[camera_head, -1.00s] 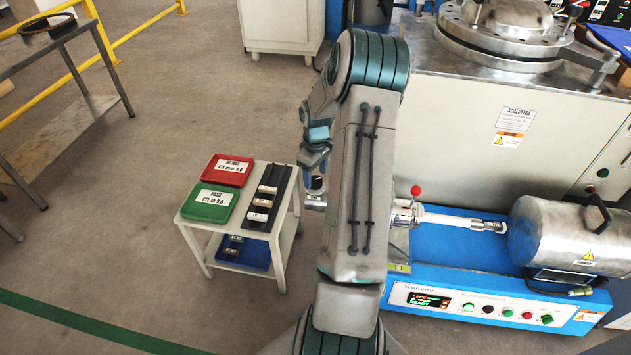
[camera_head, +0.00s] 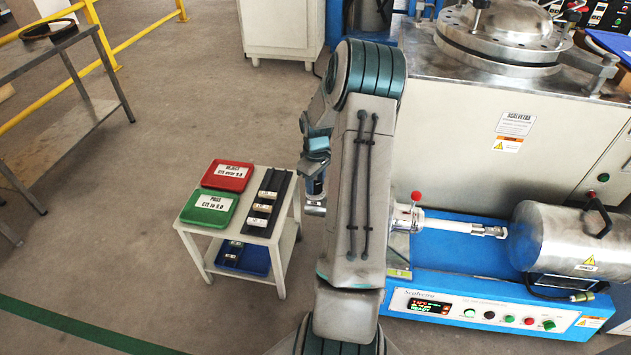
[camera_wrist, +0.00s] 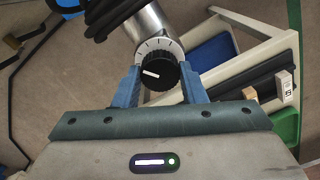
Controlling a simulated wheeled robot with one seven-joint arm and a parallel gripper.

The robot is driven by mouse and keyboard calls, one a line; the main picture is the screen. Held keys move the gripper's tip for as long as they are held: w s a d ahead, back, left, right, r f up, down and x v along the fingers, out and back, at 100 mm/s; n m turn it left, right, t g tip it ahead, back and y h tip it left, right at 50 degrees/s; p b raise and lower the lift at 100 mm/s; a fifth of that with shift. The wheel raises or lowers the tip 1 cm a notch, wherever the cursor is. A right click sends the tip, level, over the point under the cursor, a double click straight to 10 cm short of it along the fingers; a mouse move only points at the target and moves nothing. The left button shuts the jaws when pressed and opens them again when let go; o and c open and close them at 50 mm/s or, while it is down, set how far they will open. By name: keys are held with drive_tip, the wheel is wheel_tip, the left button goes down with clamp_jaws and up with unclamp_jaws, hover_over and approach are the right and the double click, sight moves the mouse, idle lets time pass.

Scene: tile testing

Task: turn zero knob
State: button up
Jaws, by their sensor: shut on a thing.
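The zero knob (camera_wrist: 156,72) is a black round knob with a white pointer mark. It sits at the end of a metal cylinder with a white, tick-marked dial ring (camera_wrist: 157,46) behind it in the wrist view. My gripper (camera_wrist: 160,76) has its blue fingers on both sides of the knob and is shut on it. The pointer lies roughly level, tilted slightly. In the head view my gripper (camera_head: 316,172) is partly hidden beside my arm, and the knob cannot be made out there.
A white cart (camera_head: 187,228) with a red tray (camera_head: 228,176), a green tray (camera_head: 209,207) and a black sample rack (camera_head: 258,226) stands to the left. The blue machine (camera_head: 460,262) with a steel cylinder (camera_head: 572,238) is at the right. Open floor lies left of the cart.

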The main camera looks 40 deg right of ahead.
sight(316, 185)
drive_tip(key=m+p, duration=0.2)
drive_tip(key=m, duration=0.1)
drive_tip(key=shift+r, duration=0.15)
drive_tip(key=shift+m+p, duration=0.55)
drive_tip(key=shift+m, duration=1.35)
drive_tip(key=o, duration=1)
wheel_tip(316, 185, up, 14)
drive_tip(key=p, duration=0.4)
drive_tip(key=shift+d+f, duration=0.1)
drive_tip(key=shift+f, duration=0.1)
